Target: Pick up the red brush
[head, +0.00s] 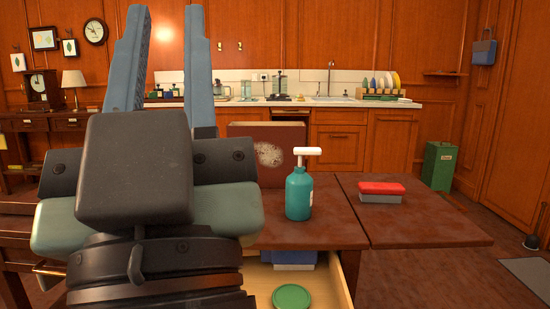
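The red brush (381,188) has a red top over a grey lower part. It lies on the right-hand section of the brown table (430,225), apart from other things. My gripper (167,14) is large in the left foreground, with its two blue fingers pointing up and spread apart. Nothing shows between the fingers. The gripper is well to the left of the brush and does not touch it. My gripper and wrist hide the left part of the table.
A teal pump bottle (299,195) with a white top stands left of the brush. Behind it stands a brown panel (275,140) with a pale patch. Below is an open drawer (345,272) holding a green round lid (291,297) and a blue item (290,258). A green bin (438,165) stands behind right.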

